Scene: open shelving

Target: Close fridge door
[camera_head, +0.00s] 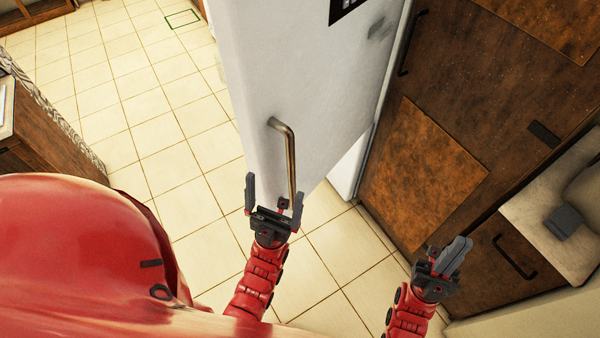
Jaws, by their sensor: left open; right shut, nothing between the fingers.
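The white fridge door (270,75) stands swung out from the fridge body (350,165), part of which shows below and to the right of it. A curved metal handle (289,150) is on the door's near part. My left gripper (276,192) is open, with its two fingers spread to either side of the handle's lower end in this view. I cannot tell whether it touches the handle or the door. My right gripper (462,248) is shut and empty, apart from the door, in front of the brown cabinets at the lower right.
Brown wooden cabinets (480,90) with dark handles stand right of the fridge. A pale counter (530,215) is at the right edge. A wooden cabinet (40,140) stands at the left. Tiled floor (150,110) is clear left of the door.

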